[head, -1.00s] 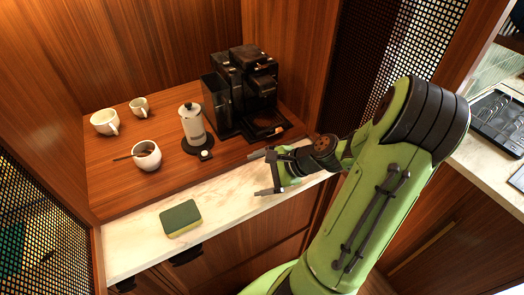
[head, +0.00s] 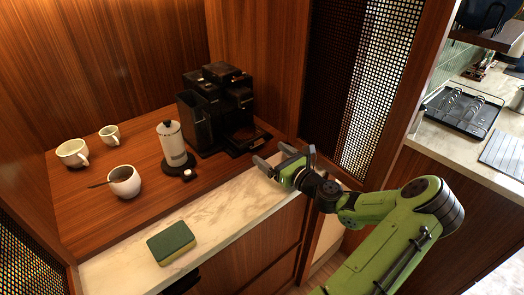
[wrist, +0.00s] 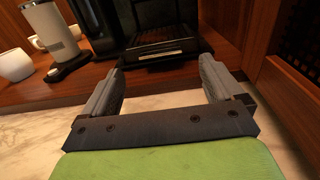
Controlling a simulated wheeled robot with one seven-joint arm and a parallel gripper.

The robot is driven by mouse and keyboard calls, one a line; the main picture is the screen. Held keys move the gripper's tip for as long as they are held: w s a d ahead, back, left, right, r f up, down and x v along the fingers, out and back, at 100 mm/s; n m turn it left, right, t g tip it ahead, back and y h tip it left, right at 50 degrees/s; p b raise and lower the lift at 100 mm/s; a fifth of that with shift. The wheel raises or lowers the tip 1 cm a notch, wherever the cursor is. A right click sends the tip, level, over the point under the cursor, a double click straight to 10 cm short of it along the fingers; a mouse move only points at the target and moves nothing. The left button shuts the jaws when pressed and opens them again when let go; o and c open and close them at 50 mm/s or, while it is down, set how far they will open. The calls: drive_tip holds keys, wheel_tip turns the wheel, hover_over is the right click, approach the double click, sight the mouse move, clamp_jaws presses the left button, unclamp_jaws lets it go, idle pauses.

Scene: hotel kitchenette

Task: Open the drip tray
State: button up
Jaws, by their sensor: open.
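The black coffee machine (head: 215,105) stands at the back right of the wooden counter. Its drip tray (head: 248,139) is a low black tray at its front base. In the wrist view the drip tray (wrist: 162,44) shows a slatted top and a pale, shiny front edge, straight ahead between my fingers. My gripper (head: 274,157) is open and empty, in front of the tray at the counter's front. In the wrist view my gripper (wrist: 161,70) points at the tray with a gap between fingertips and tray. I cannot tell whether the tray is pulled out at all.
A white milk frother (head: 172,143) on a dark round base stands left of the machine. A white bowl (head: 124,182) with a spoon and two cups (head: 73,153) stand farther left. A green sponge (head: 171,242) lies on the marble strip. A perforated panel (head: 345,80) bounds the right.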

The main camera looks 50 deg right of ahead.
sight(262, 154)
drive_tip(key=w, duration=0.5)
drive_tip(key=shift+d, duration=0.3)
drive_tip(key=shift+c, duration=0.4)
